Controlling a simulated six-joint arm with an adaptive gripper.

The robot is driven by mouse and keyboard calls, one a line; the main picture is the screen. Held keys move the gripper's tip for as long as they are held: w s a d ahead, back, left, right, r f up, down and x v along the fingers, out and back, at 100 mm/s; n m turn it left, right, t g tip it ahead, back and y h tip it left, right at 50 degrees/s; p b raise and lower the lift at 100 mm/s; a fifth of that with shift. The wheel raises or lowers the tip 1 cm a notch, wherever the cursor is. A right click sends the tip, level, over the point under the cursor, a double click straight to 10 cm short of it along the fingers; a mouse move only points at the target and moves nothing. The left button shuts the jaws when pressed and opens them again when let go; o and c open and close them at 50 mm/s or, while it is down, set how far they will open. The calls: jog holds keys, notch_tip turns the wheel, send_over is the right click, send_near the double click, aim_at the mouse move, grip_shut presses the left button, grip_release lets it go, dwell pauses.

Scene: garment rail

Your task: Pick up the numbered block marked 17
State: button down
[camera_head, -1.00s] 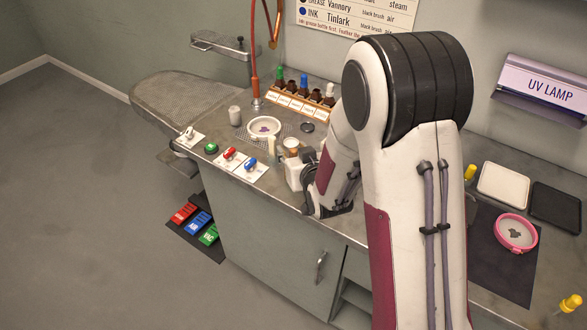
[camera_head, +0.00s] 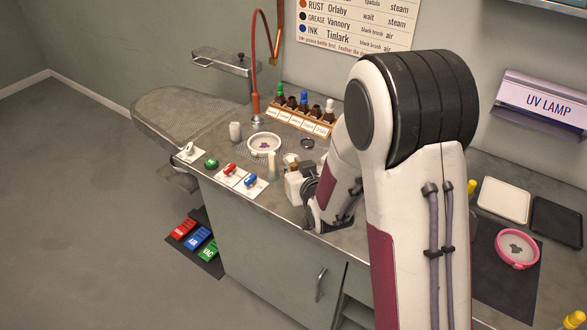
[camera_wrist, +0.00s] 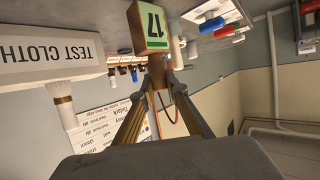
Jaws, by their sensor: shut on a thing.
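In the head view my gripper (camera_head: 305,188) is low over the counter's front part. I cannot make out the block there.
A white TEST CLOTH box (camera_wrist: 45,60) is close at left in the wrist view. On the counter (camera_head: 225,150) are a round dish (camera_head: 264,144), a bottle rack (camera_head: 300,121) and red and blue switches. Pedals (camera_head: 197,238) lie on the floor.

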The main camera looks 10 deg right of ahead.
jog(key=shift+r, duration=4.7)
